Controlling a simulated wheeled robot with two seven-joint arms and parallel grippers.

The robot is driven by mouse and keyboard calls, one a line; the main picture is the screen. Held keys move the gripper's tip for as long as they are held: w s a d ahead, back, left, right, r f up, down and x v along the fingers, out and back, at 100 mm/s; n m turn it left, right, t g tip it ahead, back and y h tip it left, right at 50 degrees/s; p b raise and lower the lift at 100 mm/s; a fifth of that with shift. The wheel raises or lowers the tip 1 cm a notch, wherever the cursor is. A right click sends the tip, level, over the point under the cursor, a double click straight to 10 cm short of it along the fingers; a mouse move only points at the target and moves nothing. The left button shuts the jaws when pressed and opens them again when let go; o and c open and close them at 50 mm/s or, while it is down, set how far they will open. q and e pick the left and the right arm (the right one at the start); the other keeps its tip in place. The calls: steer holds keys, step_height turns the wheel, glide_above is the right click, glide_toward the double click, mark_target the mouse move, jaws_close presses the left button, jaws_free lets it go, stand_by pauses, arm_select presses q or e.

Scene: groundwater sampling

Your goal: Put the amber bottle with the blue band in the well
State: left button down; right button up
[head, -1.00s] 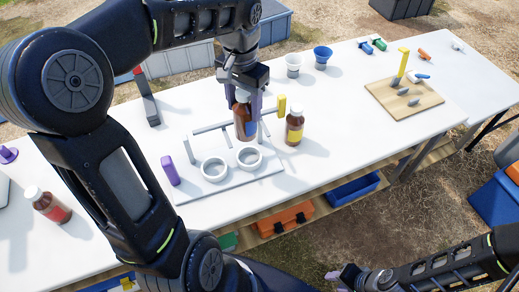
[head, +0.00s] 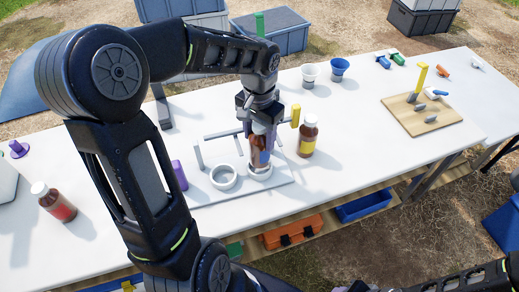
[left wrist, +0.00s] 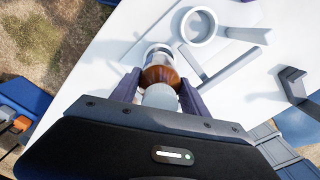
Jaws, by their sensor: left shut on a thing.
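My left gripper (head: 261,128) is shut on the amber bottle with the blue band (head: 262,153), which is upright over the right-hand white ring well (head: 260,174) of the grey rack (head: 210,199). The bottle's lower end is at the ring and looks to be inside it; how deep it sits I cannot tell. In the left wrist view the amber bottle (left wrist: 161,76) is between the fingers, its pale cap towards the camera, with the ring (left wrist: 158,50) beyond. The other ring well (head: 223,177) is empty.
An amber bottle with a yellow band (head: 307,137) stands close to the right of the rack. A red-banded bottle (head: 55,202) stands at far left. A purple post (head: 180,175) and a yellow post (head: 295,117) flank the rack.

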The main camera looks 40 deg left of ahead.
arm_select(q)
steer(key=shift+f, duration=0.5)
steer(key=shift+f, duration=0.1)
steer(key=shift+f, duration=1.75)
steer(key=shift+f, duration=0.15)
steer(key=c, duration=0.8)
jaws_free()
steer(key=shift+c, duration=0.2)
step_height(320, 180, up, 12)
steer(key=shift+r, duration=0.15)
